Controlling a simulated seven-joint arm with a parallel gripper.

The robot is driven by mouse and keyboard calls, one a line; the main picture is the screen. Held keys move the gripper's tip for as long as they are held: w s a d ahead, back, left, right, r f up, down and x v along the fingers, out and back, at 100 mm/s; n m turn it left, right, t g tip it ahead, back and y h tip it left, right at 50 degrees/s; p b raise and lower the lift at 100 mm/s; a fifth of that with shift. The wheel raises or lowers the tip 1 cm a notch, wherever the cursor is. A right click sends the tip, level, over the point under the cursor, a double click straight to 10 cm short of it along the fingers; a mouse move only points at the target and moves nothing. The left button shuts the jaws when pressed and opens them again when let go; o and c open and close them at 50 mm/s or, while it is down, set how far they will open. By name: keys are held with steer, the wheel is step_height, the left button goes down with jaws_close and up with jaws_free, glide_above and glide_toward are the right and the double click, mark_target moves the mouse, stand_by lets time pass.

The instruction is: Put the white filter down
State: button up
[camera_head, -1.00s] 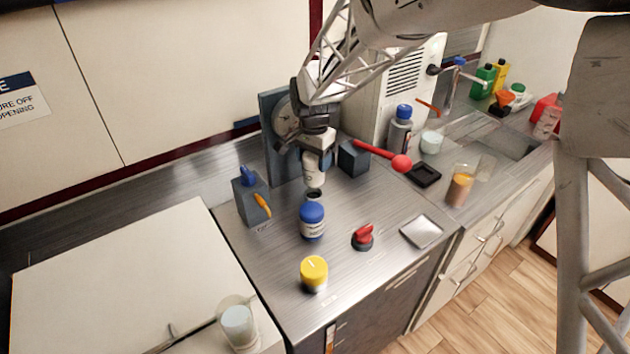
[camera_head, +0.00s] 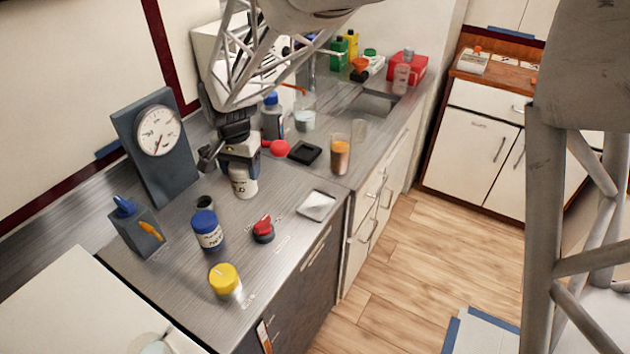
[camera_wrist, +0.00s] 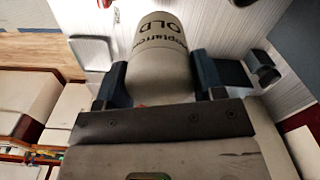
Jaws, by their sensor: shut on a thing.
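The white filter (camera_head: 243,183) is an upright white cylinder with dark lettering that includes "OLD". My gripper (camera_head: 240,165) is shut on its upper part. In the head view they are over the steel counter, to the right of a small dark ring-like holder (camera_head: 205,202). Whether the filter's base touches the counter I cannot tell. In the wrist view the filter (camera_wrist: 165,48) sits between the two dark fingers of my gripper (camera_wrist: 160,80), its lettering facing the camera.
A blue-lidded jar (camera_head: 207,232), a yellow-capped jar (camera_head: 224,280) and a red knob (camera_head: 263,229) stand in front. A white square dish (camera_head: 317,205) lies to the right, a black tray (camera_head: 305,153) behind it. A gauge (camera_head: 158,140) stands left. Bare counter lies between filter and dish.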

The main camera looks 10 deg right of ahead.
steer(key=s+d+f+m, duration=0.1)
steer(key=s+d, duration=1.7)
steer(key=shift+f, duration=0.4)
steer(key=shift+w+d, duration=0.1)
steer(key=shift+w, duration=0.05)
steer(key=w+f, duration=0.1)
steer(key=w, duration=1.4)
steer(key=shift+w+a+f, duration=0.2)
steer(key=shift+w+f, duration=0.05)
steer(key=shift+w, duration=0.1)
steer(key=shift+f, duration=1.75)
steer(key=shift+f, duration=0.15)
